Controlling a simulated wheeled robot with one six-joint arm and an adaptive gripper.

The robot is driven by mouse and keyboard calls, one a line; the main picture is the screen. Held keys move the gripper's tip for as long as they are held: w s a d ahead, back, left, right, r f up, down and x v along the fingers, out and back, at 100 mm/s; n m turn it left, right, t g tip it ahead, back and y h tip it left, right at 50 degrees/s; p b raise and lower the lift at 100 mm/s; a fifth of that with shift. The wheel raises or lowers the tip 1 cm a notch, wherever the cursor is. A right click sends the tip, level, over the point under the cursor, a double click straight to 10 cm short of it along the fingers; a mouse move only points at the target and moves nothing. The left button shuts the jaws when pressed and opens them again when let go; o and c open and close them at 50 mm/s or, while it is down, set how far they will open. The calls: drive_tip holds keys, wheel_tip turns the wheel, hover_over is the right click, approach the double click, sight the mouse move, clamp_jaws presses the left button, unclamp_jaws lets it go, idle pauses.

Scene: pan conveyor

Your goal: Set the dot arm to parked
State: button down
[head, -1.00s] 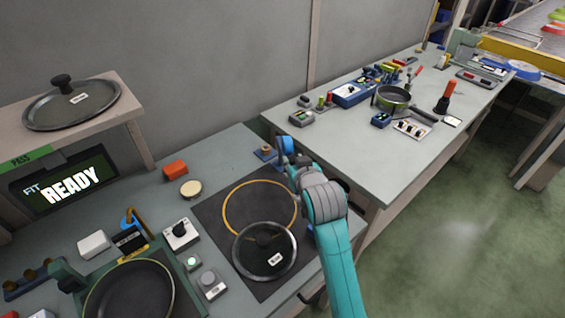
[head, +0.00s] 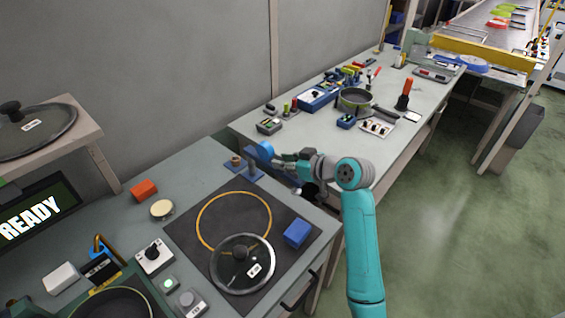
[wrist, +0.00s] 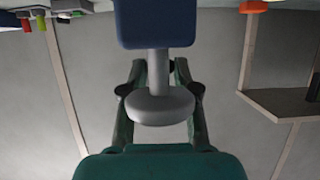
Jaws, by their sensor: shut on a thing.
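The dot arm, as far as I can tell, is the blue round-headed piece (head: 265,150) on a post at the back right corner of the near bench. My gripper (head: 281,163) is right beside it, reaching in from the right. In the wrist view, my gripper's dark fingers (wrist: 160,103) are shut on a grey rounded knob (wrist: 160,108), with a grey stem rising from it to a blue block (wrist: 157,22). The exact finger contact is partly hidden. No label for the parked position is readable.
A small spool-like piece (head: 234,162) stands left of the post. A second bench (head: 300,140) with tools stands behind right.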

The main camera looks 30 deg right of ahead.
drive_tip(key=shift+d, duration=0.1)
drive_tip(key=c, duration=0.9)
unclamp_jaws()
drive_tip(key=shift+w, duration=0.15)
drive_tip(key=v, duration=1.2)
drive_tip(key=shift+f, duration=0.1)
